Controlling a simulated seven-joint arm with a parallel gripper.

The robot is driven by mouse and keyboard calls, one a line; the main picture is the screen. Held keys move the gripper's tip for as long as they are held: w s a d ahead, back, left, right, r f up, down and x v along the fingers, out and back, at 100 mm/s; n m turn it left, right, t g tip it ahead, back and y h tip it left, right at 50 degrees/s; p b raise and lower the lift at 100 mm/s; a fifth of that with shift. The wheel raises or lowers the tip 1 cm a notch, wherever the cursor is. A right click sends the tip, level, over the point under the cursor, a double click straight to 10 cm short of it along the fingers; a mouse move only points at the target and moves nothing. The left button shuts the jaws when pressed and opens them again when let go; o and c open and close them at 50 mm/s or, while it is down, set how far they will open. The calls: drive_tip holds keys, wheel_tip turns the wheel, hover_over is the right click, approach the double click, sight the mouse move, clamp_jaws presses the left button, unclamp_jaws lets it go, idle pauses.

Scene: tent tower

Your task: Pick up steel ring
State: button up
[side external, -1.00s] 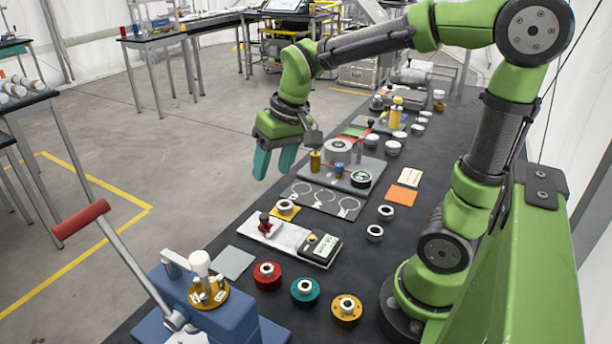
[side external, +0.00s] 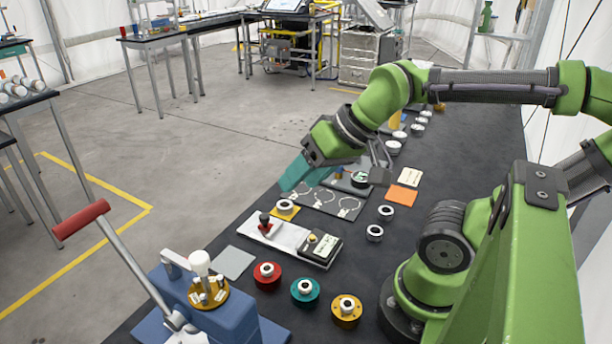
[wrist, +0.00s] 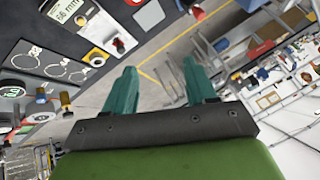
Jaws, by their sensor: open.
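Several ring-shaped pieces stand on the dark bench, and I cannot tell for sure which is the steel ring. A pale metallic ring (side external: 286,206) sits on a small yellow base. Two more grey-white rings, an upper one (side external: 386,213) and a lower one (side external: 374,233), stand on the bare bench near my arm's base. My gripper (side external: 292,178) has teal fingers, is open and empty, and hangs tilted above the bench's left edge, near the grey board with ring outlines (side external: 325,201).
A white plate with a red knob (side external: 265,226) and a black device (side external: 322,246) lie below the board. Red (side external: 267,275), teal (side external: 305,291) and yellow (side external: 347,310) round pieces stand in front. A blue lever press (side external: 215,310) is at lower left. An orange card (side external: 401,195) lies right.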

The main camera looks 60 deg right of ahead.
drive_tip(key=g+h, duration=0.2)
drive_tip(key=g, duration=0.5)
hover_over(285, 204)
wheel_tip(285, 204, down, 7)
drive_tip(key=shift+n, duration=0.3)
drive_tip(key=f, duration=1.1)
drive_tip(key=shift+s, duration=0.2)
drive_tip(key=shift+w+a+f, duration=0.1)
drive_tip(key=shift+f, duration=2.8)
drive_tip(key=c, duration=0.9)
drive_tip(key=shift+r, duration=0.15)
